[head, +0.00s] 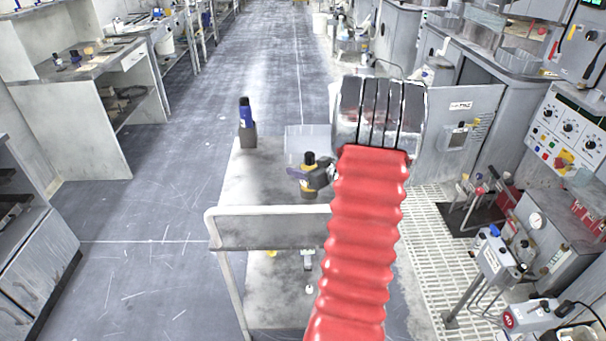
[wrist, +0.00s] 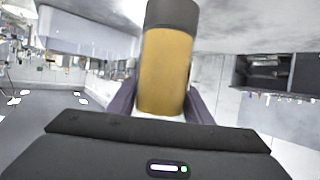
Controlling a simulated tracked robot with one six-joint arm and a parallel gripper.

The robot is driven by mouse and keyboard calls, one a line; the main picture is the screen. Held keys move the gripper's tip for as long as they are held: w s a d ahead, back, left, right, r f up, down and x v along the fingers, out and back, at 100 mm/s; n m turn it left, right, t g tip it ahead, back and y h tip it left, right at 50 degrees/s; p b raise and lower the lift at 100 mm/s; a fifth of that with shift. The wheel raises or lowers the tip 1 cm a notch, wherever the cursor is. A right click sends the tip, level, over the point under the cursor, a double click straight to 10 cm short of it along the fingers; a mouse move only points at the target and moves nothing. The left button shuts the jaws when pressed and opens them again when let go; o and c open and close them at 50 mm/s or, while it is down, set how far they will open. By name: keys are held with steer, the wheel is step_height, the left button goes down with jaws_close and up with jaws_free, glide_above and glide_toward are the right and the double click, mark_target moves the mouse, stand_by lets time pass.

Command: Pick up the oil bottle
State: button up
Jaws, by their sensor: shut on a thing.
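The oil bottle (head: 310,160), amber with a black cap, is at the cart top in the head view, left of my arm's red sleeve. In the wrist view the bottle (wrist: 165,70) stands large in the middle, its dark cap at the top edge. My gripper (wrist: 160,106) is shut on it, with purple fingers on both sides of its lower part. In the head view my gripper (head: 313,178) is partly hidden by the bottle and my arm. I cannot tell whether the bottle's base touches the cart.
The grey cart (head: 262,186) has a rail at its near side. A clear bin (head: 303,140) sits behind the oil bottle. Benches line both sides; the left aisle floor is clear.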

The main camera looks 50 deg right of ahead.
step_height(320, 180, up, 7)
steer(key=shift+r, duration=0.2)
steer(key=shift+w, duration=0.1)
stand_by(0.5)
steer(key=w+a+r+n+y, duration=0.1)
steer(key=w+a, duration=1)
steer(key=a, duration=0.3)
steer(key=w+a+r+n+y, duration=0.1)
steer(key=w+a, duration=1.1)
steer(key=a, duration=0.3)
steer(key=w+a+f, duration=0.1)
steer(key=a+f, duration=0.2)
steer(key=a, duration=0.8)
steer(key=s+a+f, duration=0.5)
steer(key=a+f, duration=0.4)
steer(key=f, duration=0.1)
steer(key=shift+s+f, duration=0.15)
steer(key=shift+s, duration=0.05)
